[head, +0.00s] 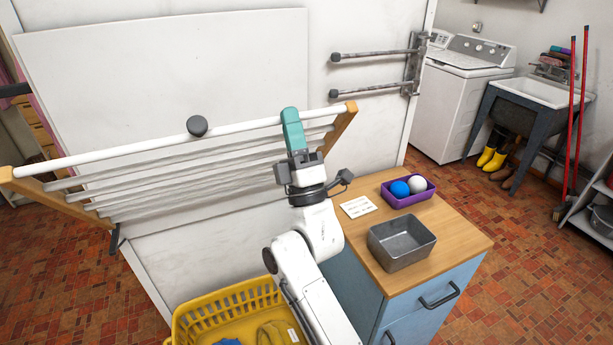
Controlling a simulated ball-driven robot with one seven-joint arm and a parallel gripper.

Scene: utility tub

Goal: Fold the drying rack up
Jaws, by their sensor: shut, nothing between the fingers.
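The drying rack (120,152) is mounted on the white wall panel in the head view. Its wooden side arms stand out from the wall, with a white front bar and several thinner white bars behind and below. A wooden arm (341,124) shows at its right end and another at its left end. A dark round knob (197,125) sits at the front bar. My gripper (292,116), with teal fingers, is shut and empty. It overlaps the front bar near its right end; I cannot tell whether it touches. It hides a short stretch of the bars.
A wooden-topped blue cabinet (455,237) stands at right, holding a metal tin (402,244), a purple tray (407,202) with two balls, and a card (358,207). A yellow basket (215,304) is below. A metal bracket with two arms (375,55) juts from the wall.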

